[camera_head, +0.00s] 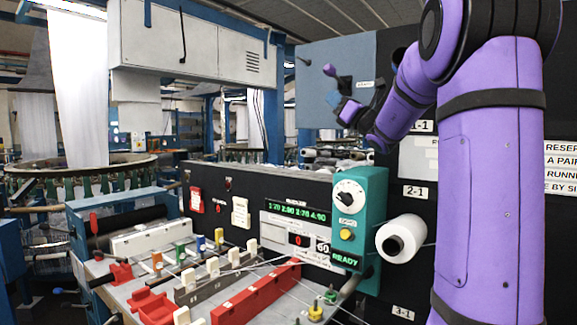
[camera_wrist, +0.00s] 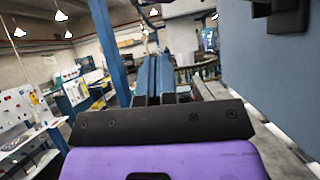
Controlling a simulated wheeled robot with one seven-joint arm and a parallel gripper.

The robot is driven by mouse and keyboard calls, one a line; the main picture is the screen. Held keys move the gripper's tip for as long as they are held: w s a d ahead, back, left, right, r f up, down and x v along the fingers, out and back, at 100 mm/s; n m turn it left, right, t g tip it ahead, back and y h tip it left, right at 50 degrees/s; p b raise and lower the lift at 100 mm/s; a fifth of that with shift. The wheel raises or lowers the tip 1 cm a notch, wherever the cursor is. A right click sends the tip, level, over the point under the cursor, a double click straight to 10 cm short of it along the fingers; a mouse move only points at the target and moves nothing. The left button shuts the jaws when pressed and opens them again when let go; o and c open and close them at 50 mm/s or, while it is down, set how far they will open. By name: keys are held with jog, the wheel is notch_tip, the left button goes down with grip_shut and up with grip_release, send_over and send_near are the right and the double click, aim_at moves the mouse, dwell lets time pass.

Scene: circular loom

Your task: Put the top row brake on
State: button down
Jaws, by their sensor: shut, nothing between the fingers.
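My purple arm reaches up and left across the head view to the blue-grey panel (camera_head: 335,62). A black fitting (camera_wrist: 284,14) shows on the panel in the wrist view. I cannot tell which part is the top row brake. A small panel label (camera_head: 365,84) is unreadable.
A teal control box (camera_head: 372,205) reading READY and a white yarn cone (camera_head: 402,238) stand below my arm. Left are a bench (camera_head: 150,290) with red and white parts and a grey cabinet (camera_head: 150,45). A blue post (camera_wrist: 108,45) stands left of my fingers.

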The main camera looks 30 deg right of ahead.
jog(key=s+d+f+n+g+y, duration=0.3)
jog(key=s+d+f+n+y, duration=0.3)
jog(key=f+n, duration=0.25)
jog(key=a+g, duration=0.1)
jog(key=a, duration=0.1)
jog(key=w+a+f+n+g, duration=0.1)
jog(key=a, duration=0.2)
jog(key=a+g, duration=0.1)
jog(key=a, duration=0.1)
jog(key=shift+w+a+f+n+g+y, duration=0.2)
jog(key=shift+n+g+y, duration=0.1)
jog(key=shift+n+g, duration=0.1)
jog(key=s+a+f+n+g, duration=0.2)
jog(key=a+g, duration=0.1)
jog(key=a, duration=0.4)
jog(key=s+a+f+n+g+h, duration=0.1)
jog(key=a+f+n+g, duration=0.1)
jog(key=a, duration=0.5)
jog(key=s+a+f+n+g+h, duration=0.1)
jog(key=s+a+f+n+g, duration=0.1)
jog(key=a+g, duration=0.3)
jog(key=shift+s+a+f+n, duration=0.3)
jog(key=shift+a+f+n, duration=0.45)
jog(key=shift+a, duration=0.75)
jog(key=shift+r, duration=0.15)
